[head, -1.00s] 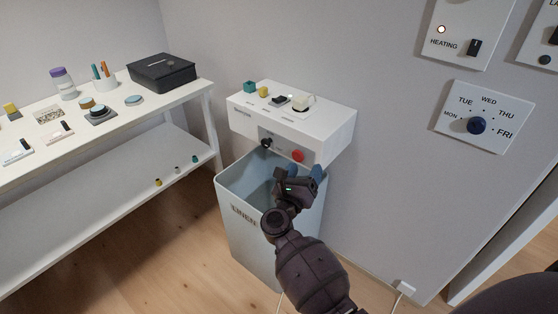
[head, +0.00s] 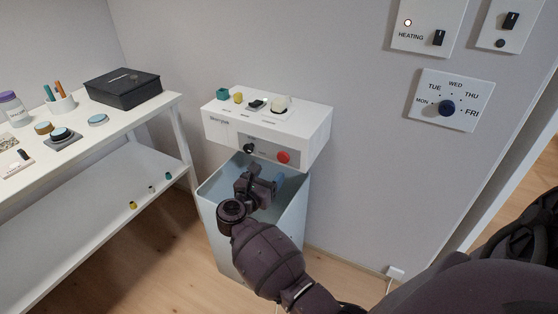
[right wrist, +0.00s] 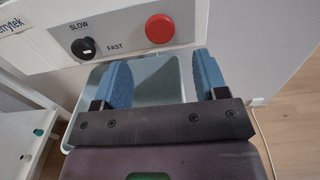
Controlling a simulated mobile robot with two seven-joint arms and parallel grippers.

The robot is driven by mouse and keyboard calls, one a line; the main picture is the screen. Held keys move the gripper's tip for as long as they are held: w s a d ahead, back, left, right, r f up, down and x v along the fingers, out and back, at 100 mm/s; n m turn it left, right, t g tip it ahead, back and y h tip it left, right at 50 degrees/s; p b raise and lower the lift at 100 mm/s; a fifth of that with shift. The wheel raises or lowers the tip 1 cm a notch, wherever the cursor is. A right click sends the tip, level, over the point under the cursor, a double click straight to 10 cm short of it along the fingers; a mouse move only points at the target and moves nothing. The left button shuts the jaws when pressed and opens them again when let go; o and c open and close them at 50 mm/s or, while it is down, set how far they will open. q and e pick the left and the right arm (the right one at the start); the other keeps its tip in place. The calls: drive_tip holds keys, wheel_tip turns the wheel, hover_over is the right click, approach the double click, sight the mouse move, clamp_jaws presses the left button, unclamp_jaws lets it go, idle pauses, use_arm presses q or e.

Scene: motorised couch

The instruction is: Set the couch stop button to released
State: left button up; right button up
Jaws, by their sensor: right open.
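The couch stop button is most likely the round red button (head: 284,157) on the front panel of the white wall box (head: 262,128); the red button also shows in the right wrist view (right wrist: 160,29). Whether it is pressed in or released I cannot tell. My right gripper (head: 265,183) is below the panel, over the linen bin. In the right wrist view its two blue fingers (right wrist: 161,77) are apart with nothing between them, just below the red button and not touching it. My left gripper is not in view.
A black SLOW/FAST knob (right wrist: 84,48) sits left of the red button. The grey bin (head: 212,208) stands under the box. A white shelf table (head: 150,112) with a black box (head: 122,88) stands at left. A day dial (head: 447,108) is on the wall.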

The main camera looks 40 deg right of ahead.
sight(282, 157)
drive_tip(key=x, duration=0.7)
drive_tip(key=shift+w+d, duration=0.15)
drive_tip(key=shift+d, duration=0.2)
